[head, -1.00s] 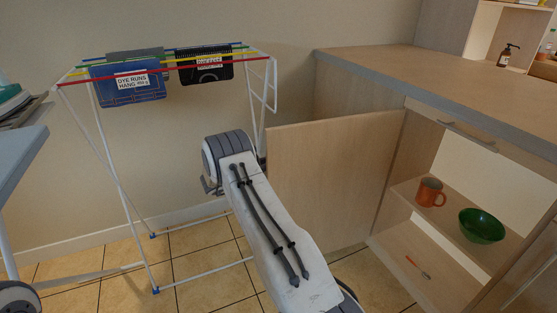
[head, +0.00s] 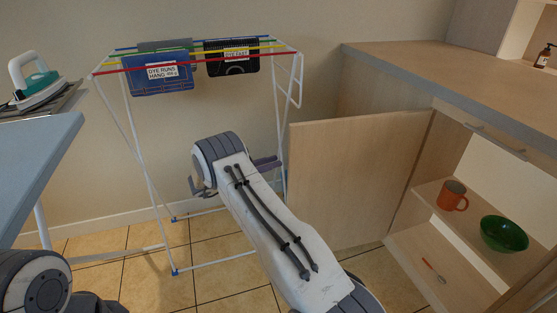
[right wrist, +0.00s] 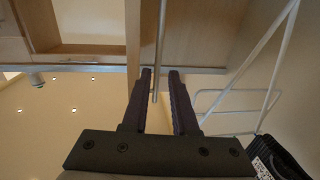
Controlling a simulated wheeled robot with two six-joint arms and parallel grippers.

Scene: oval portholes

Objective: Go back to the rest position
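My right arm reaches forward in the middle of the head view. Its gripper (head: 268,163) shows partly behind the wrist, just left of the open cabinet door (head: 345,180). In the right wrist view the two dark fingers (right wrist: 159,72) stand apart with nothing gripped. A thin upright bar (right wrist: 158,45) shows in the gap between them, touching neither finger as far as I can see. Part of my left arm (head: 40,280) is at the lower left of the head view. Its gripper is not visible.
A drying rack (head: 128,150) with dark cloths stands left of the door. An ironing board (head: 40,150) with an iron (head: 38,88) is at the left. The open cabinet holds an orange mug (head: 452,195) and a green bowl (head: 504,234). A counter (head: 470,80) lies above.

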